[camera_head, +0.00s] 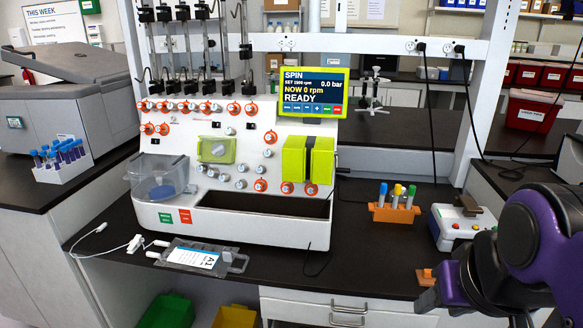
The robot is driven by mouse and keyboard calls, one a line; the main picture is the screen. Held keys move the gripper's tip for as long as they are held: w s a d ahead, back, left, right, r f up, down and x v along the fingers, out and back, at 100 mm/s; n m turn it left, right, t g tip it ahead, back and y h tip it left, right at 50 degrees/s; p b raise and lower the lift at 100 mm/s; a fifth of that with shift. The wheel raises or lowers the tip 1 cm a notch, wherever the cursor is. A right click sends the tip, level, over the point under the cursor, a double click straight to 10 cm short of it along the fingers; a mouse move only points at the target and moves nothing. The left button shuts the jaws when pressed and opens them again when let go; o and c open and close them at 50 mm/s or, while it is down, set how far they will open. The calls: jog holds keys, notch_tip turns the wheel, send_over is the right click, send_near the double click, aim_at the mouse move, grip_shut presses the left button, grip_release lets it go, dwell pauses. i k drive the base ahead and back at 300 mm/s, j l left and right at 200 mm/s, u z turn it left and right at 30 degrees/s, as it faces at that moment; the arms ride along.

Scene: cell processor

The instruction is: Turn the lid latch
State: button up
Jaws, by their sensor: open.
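The cell processor (222,122) is a white machine standing on the dark bench. A yellow-green lid (203,151) sits on its front panel, left of centre. A pale grey latch knob (218,150) is on the lid; its exact angle is too small to tell. The lid looks closed against the panel. My gripper (428,300) is at the lower right, at the end of my purple and black arm. It is open, with its fingers hard to make out, and far from the lid, touching nothing that I can see.
The screen (312,93) reads READY, 0 rpm. A clear bowl (160,178) is at the machine's left. A labelled bag (200,257) with tubing lies in front. An orange tube rack (394,212), a white box with buttons (460,227) and a small orange piece (426,277) are at right.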

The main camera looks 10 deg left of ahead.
aim_at(192, 188)
jog(key=i+j, duration=0.1)
jog(key=j, duration=0.3)
jog(key=i+j, duration=0.1)
jog(key=j, duration=0.3)
jog(key=i+j, duration=0.1)
jog(key=j, duration=0.35)
jog(key=i+j, duration=0.1)
jog(key=j, duration=0.3)
jog(key=i+j, duration=0.1)
jog(key=j, duration=0.3)
jog(key=i+j, duration=0.1)
jog(key=j, duration=0.3)
